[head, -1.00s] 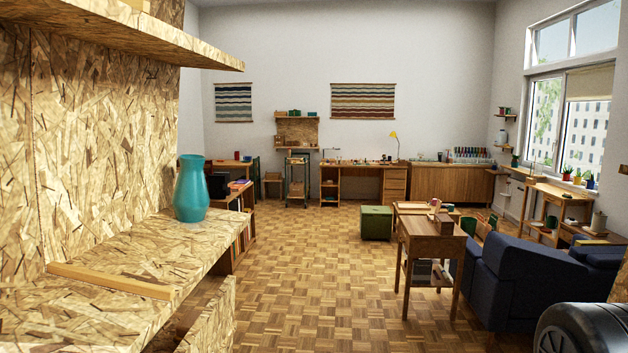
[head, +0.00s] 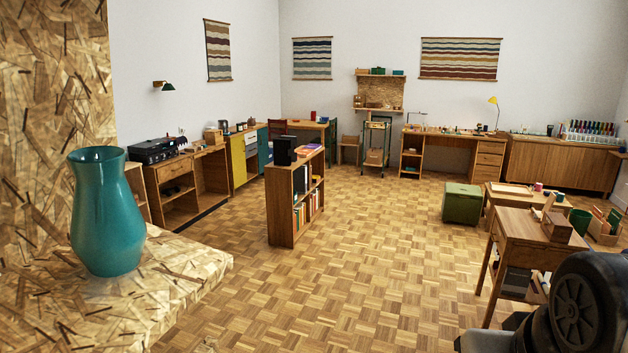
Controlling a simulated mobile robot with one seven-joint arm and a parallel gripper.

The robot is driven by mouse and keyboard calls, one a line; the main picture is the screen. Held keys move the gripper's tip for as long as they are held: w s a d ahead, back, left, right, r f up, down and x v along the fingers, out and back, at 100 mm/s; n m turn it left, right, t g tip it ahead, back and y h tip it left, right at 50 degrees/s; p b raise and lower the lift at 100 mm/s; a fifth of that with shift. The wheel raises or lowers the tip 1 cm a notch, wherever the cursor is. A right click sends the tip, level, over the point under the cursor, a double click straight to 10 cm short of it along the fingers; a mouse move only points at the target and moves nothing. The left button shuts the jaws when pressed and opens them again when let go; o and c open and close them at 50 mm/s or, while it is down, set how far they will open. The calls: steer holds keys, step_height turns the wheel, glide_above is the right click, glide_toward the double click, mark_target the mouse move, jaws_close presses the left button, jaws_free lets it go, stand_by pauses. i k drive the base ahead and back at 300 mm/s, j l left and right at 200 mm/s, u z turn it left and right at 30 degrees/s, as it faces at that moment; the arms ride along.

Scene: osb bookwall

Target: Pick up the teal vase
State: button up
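The teal vase (head: 106,215) stands upright on an OSB shelf (head: 195,268) at the left of the head view. It has a rounded body, a narrower neck and a flared, open rim. It stands near the shelf's far end, with the OSB wall behind it to the left. Nothing is touching it except the shelf. A dark part of my arm shows at the lower right corner, well apart from the vase. My gripper is not in view.
A low bookcase (head: 283,207) stands on the parquet floor (head: 330,290) beyond the shelf. A small wooden table (head: 515,228) is at the right, by my arm. A green ottoman (head: 462,203) stands farther back. The floor between the shelf and table is clear.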

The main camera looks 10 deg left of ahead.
mark_target(108, 234)
steer(key=i+l+u, duration=0.1)
steer(key=i+u, duration=0.3)
steer(key=i+l+u, duration=0.2)
steer(key=u, duration=0.2)
steer(key=i+l+u, duration=0.25)
steer(key=u, duration=0.15)
steer(key=i+l+u, duration=0.15)
steer(key=u, duration=0.3)
steer(key=i+l+u, duration=0.15)
steer(key=l+u, duration=0.15)
steer(key=u, duration=0.15)
steer(key=i+l+u, duration=0.1)
steer(key=l+u, duration=0.15)
steer(key=u, duration=0.2)
steer(key=i+l+u, duration=0.1)
steer(key=l+u, duration=0.15)
steer(key=u, duration=0.15)
steer(key=l+u, duration=0.25)
steer(key=u, duration=0.2)
steer(key=l+u, duration=0.25)
steer(key=u, duration=0.15)
steer(key=i+l, duration=0.05)
